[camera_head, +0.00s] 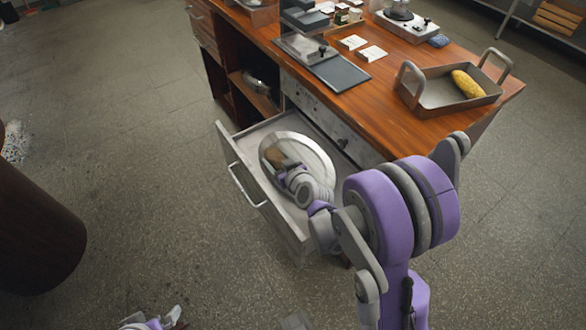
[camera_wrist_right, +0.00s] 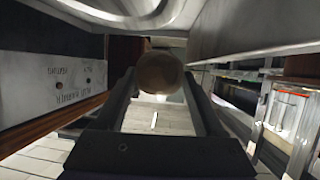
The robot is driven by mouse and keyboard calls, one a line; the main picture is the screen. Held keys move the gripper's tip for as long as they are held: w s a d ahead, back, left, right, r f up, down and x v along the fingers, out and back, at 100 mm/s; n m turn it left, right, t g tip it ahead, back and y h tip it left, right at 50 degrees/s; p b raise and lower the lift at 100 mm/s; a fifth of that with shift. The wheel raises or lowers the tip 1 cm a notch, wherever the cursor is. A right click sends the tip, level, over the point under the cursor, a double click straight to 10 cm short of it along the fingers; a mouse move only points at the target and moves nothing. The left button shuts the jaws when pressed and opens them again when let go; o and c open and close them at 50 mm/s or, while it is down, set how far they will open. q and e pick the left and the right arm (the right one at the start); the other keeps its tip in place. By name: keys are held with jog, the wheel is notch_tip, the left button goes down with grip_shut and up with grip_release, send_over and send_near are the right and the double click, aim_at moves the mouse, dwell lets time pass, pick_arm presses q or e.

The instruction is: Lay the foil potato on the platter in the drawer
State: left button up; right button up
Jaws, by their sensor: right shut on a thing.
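The drawer (camera_head: 237,171) is pulled out from the wooden counter. A round, pale metallic platter (camera_head: 321,156) lies in it, and its rim shows at the top of the right wrist view (camera_wrist_right: 130,14). My right gripper (camera_head: 281,167) is over the platter's left part, shut on a rounded brownish thing, seemingly the foil potato (camera_wrist_right: 160,72). In the head view the gripper partly hides the potato (camera_head: 273,155). I cannot tell whether the potato touches the platter. A small part of my left arm shows at the bottom edge; its fingers cannot be made out.
On the counter (camera_head: 375,115), a handled metal tray (camera_head: 433,92) holds a yellow elongated item (camera_head: 467,84). A dark flat plate (camera_head: 340,74), white cards (camera_head: 372,53) and a burner unit (camera_head: 407,25) stand farther back. A dark brown round object (camera_head: 35,220) stands at far left.

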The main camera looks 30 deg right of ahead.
jog(key=d+n+y+b, duration=0.1)
jog(key=d+b, duration=0.6)
jog(key=d, duration=0.2)
jog(key=f+b, duration=0.1)
jog(key=f, duration=0.2)
jog(key=f+b, duration=0.1)
jog(key=f, duration=0.2)
jog(key=f+b, duration=0.1)
jog(key=f, duration=0.1)
jog(key=shift+s+f, duration=0.3)
jog(key=shift+f, duration=0.1)
pick_arm(q)
notch_tip(320, 180, down, 13)
jog(key=shift+r+g, duration=0.2)
jog(key=shift+g, duration=0.1)
pick_arm(e)
jog(key=shift+r, duration=0.1)
pick_arm(q)
jog(key=shift+w, duration=0.1)
pick_arm(e)
jog(key=o, duration=1.5)
jog(key=shift+o, duration=0.2)
